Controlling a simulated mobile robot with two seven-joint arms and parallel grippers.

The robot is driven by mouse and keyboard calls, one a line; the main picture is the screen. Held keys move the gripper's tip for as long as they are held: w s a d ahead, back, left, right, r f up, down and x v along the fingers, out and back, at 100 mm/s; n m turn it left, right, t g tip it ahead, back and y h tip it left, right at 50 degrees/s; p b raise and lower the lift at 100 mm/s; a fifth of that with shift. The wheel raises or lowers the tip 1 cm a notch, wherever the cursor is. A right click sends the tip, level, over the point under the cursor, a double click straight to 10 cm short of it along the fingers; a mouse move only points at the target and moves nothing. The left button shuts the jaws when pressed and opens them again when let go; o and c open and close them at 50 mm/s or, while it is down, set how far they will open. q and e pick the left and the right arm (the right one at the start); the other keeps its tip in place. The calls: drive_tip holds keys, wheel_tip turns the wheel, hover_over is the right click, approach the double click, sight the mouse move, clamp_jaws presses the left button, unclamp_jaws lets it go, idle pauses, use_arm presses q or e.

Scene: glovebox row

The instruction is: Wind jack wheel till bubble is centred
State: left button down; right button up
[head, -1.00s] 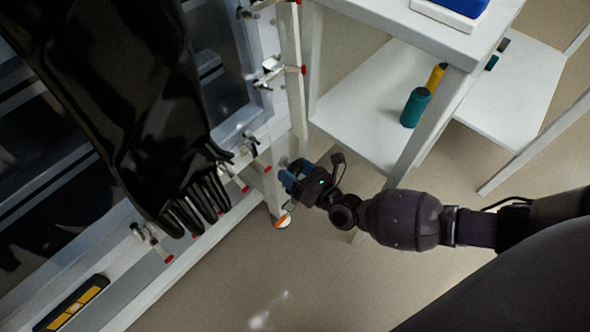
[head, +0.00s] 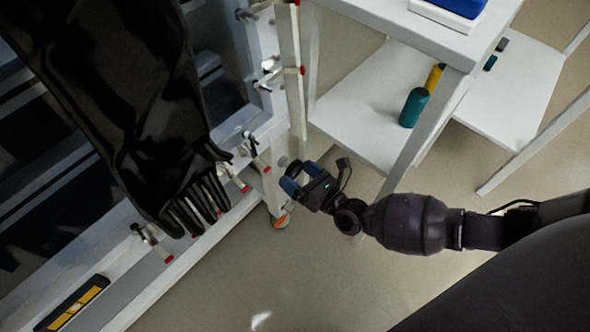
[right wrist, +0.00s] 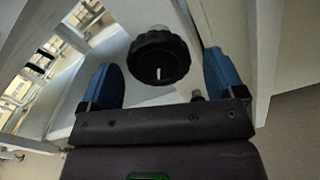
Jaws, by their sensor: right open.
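The jack wheel, a black ribbed knob with a white mark (right wrist: 158,57), shows in the right wrist view, in front of and between the fingertips. It looks clear of both fingers. My right gripper (head: 300,177) is open, its blue fingers toward the lower frame by the corner leg. It also shows in the right wrist view (right wrist: 162,80). A spirit level with a yellow face (head: 75,308) lies on the lower rail at bottom left; its bubble is too small to read. My left gripper is not in view.
A black glove (head: 140,130) hangs over the frame at left. The white leg (head: 272,190) ends in a foot with orange on it (head: 281,221). A white table (head: 440,35) stands right, with a green bottle (head: 413,107) on its shelf.

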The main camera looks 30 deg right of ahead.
use_arm(q)
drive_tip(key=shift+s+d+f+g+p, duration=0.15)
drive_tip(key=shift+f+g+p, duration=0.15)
drive_tip(key=shift+p, duration=0.15)
use_arm(e)
drive_tip(key=v, duration=0.9)
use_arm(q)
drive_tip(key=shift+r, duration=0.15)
